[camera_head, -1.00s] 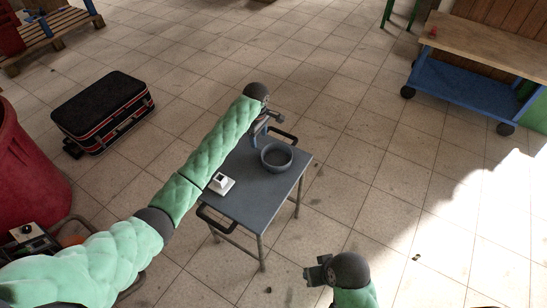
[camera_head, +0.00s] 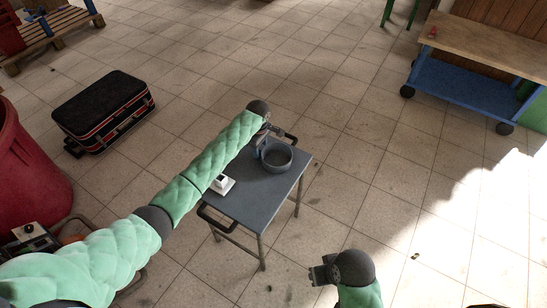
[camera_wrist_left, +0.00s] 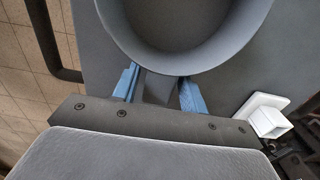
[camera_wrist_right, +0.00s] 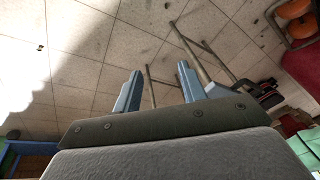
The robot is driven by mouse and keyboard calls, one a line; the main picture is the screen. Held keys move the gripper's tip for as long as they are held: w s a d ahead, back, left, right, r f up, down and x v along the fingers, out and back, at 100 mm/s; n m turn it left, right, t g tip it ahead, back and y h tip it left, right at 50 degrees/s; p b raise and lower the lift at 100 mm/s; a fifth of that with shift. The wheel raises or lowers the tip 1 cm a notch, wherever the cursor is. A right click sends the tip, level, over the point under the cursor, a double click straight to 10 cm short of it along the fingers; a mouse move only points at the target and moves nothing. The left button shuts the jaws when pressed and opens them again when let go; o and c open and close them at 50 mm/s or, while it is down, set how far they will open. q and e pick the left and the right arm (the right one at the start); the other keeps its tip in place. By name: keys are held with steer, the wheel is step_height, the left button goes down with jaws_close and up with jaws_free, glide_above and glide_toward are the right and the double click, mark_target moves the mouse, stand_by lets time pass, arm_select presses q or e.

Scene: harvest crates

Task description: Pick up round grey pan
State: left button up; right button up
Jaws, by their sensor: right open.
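The round grey pan (camera_head: 277,157) sits upright on the small grey table (camera_head: 255,199), near its far end. It fills the top of the left wrist view (camera_wrist_left: 185,55). My left gripper (camera_head: 263,144) is at the pan's left side. In the left wrist view its two blue fingers (camera_wrist_left: 158,82) are spread apart, with their tips at the near rim. A dark grey wedge shows between them; I cannot tell whether it is part of the pan. My right gripper (camera_head: 318,272) is open and empty, in front of the table and away from the pan.
A white square-based object (camera_head: 221,184) stands on the table beside my left forearm. The table has dark handles at its ends. A black case (camera_head: 103,110) and red bin (camera_head: 28,165) are at left. A blue wheeled bench (camera_head: 468,86) is at upper right.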

arm_select(q)
jaws_close()
steer(key=shift+r, duration=0.15)
